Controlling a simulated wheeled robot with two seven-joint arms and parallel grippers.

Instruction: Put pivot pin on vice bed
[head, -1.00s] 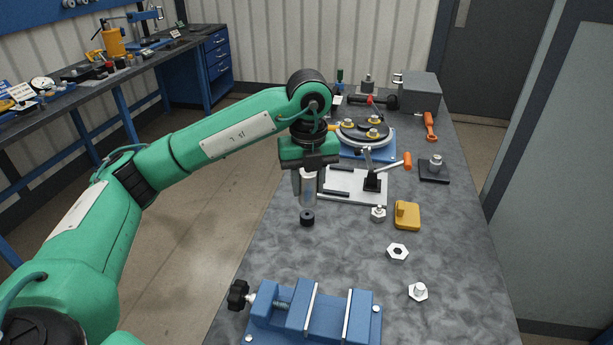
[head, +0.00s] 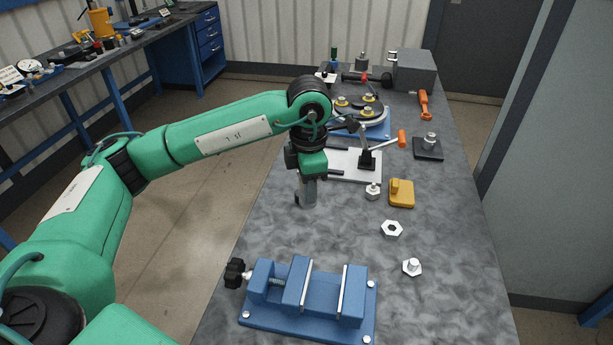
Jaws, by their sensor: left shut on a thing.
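My left gripper (head: 307,199) is shut on the pivot pin and holds it over the left part of the workbench, beyond the vice. The fingers hide most of the pin; only a small dark part of it shows beside the fingertips, and its tilt is hard to tell. The blue vice (head: 306,321) stands at the near end of the bench, with a black knob on its left. Its bed (head: 325,293) lies bare between two upright jaws with pale faces. My right gripper is not in view.
Right of the gripper lie a white hex fitting (head: 373,192), a yellow block (head: 401,194), a hex nut (head: 392,229) and a hex piece with a stud (head: 412,267). A toggle clamp on a white plate (head: 352,168) stands behind. The bench between gripper and vice is clear.

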